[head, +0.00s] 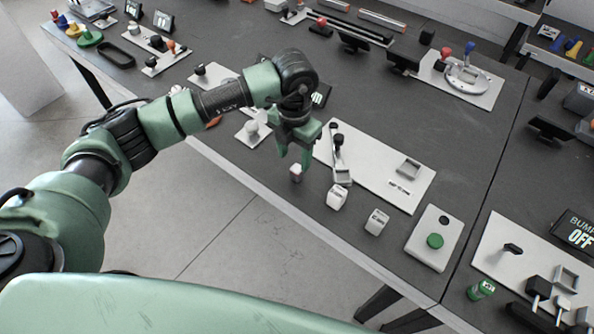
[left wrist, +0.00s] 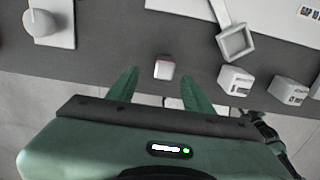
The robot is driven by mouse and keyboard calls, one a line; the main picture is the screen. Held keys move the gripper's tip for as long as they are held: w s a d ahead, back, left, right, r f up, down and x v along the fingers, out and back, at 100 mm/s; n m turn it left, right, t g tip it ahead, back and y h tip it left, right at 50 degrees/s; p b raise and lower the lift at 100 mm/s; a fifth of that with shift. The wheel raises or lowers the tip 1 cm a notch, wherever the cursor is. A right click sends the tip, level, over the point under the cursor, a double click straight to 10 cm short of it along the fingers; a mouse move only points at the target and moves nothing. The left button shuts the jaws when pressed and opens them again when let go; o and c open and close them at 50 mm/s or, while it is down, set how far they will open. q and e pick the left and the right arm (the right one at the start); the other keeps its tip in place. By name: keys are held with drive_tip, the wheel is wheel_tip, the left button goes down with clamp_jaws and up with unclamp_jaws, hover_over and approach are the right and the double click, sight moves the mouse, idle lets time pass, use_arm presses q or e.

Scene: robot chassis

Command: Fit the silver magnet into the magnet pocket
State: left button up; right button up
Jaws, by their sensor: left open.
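A small silver block with a reddish edge, which looks like the silver magnet (head: 296,172), stands near the front edge of the dark table; it also shows in the left wrist view (left wrist: 163,68). My left gripper (head: 294,160) is open and points down just above it. In the left wrist view its fingers (left wrist: 158,76) lie on either side of the block, and no contact shows. A white plate has a square open frame (head: 409,168) and a lever ending in a square cup (head: 342,177), also in the left wrist view (left wrist: 235,42). I cannot tell which is the magnet pocket. My right gripper is not in view.
Two labelled white blocks, one nearer (head: 337,197) and one farther right (head: 376,222), stand right of the magnet. A white box with a green button (head: 435,241) is beyond them. A white base with a knob (head: 252,131) stands left. The table's front edge is close.

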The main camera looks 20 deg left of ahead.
sight(297, 168)
use_arm(q)
drive_tip(key=f, duration=0.1)
drive_tip(key=f+p, duration=0.1)
drive_tip(key=f, duration=0.3)
drive_tip(key=shift+d+f+p, duration=0.25)
drive_tip(key=shift+d+p, duration=0.05)
drive_tip(key=shift+d, duration=0.05)
drive_tip(key=shift+f, duration=0.3)
clamp_jaws()
